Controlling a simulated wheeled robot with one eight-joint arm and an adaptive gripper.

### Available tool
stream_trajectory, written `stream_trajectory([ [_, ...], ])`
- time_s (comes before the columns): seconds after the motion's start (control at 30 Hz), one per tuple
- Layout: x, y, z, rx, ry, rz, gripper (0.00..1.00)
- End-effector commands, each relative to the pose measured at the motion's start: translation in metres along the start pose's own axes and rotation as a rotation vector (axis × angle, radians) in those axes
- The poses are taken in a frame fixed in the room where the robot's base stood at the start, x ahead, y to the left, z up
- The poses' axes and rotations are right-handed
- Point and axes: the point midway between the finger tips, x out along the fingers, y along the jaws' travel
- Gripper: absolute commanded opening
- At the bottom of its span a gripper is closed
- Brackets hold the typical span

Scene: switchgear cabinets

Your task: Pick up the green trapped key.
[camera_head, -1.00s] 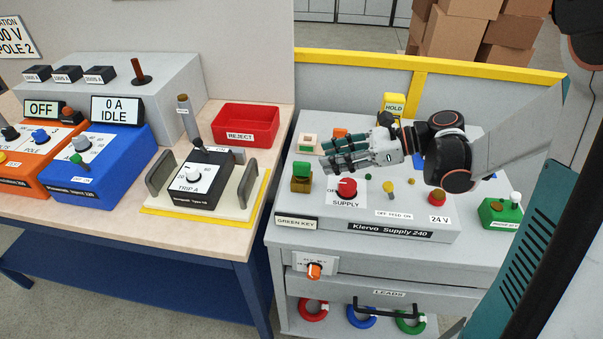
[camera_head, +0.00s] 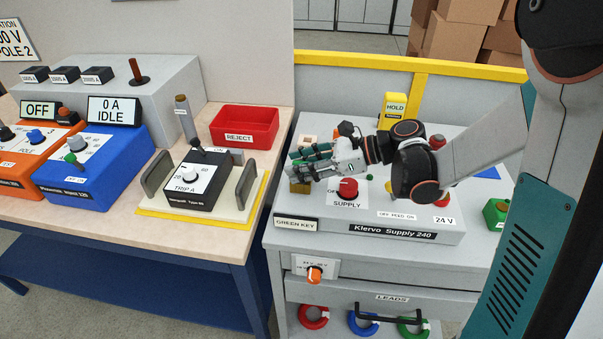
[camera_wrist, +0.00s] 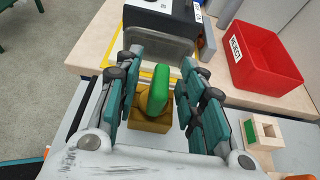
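The green key (camera_wrist: 160,88) stands upright in a brass lock block (camera_wrist: 150,123) in the wrist view. My gripper (camera_wrist: 163,64) is open, with its teal fingers on the left and right of the key. Gaps show between the key and both fingers, so nothing is held. In the head view my gripper (camera_head: 303,163) hangs over the left part of the grey supply box, above the GREEN KEY label (camera_head: 296,223). The brass block (camera_head: 300,187) shows just below the fingers; the green key is hidden behind them there.
The red SUPPLY knob (camera_head: 348,188) is right of my gripper on the supply box (camera_head: 375,228). A red REJECT bin (camera_head: 244,127) and a trip unit (camera_head: 195,185) stand on the bench to the left. A socket block (camera_wrist: 263,131) is right of my fingers.

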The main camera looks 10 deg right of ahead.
Motion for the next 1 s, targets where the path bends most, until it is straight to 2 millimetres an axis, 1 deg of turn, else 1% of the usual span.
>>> stream_trajectory([
  [0.03,0.0,0.0,0.0,0.0,0.0,0.0,0.3],
  [0.07,0.0,0.0,0.0,0.0,0.0,0.0,0.23],
  [0.1,0.0,0.0,0.0,0.0,0.0,0.0,0.14],
  [0.17,0.0,0.0,0.0,0.0,0.0,0.0,0.0],
  [0.5,0.0,0.0,0.0,0.0,0.0,0.0,0.0],
  [0.67,-0.003,0.0,0.006,0.0,0.0,0.0,0.0],
  [0.77,-0.006,0.0,0.015,0.0,0.0,0.0,0.0],
  [0.87,-0.012,0.0,0.029,0.0,0.0,0.0,0.0],
  [0.97,-0.02,0.0,0.047,0.0,0.0,0.0,0.0],
  [1.0,-0.024,0.001,0.057,0.0,0.0,0.0,0.0],
])
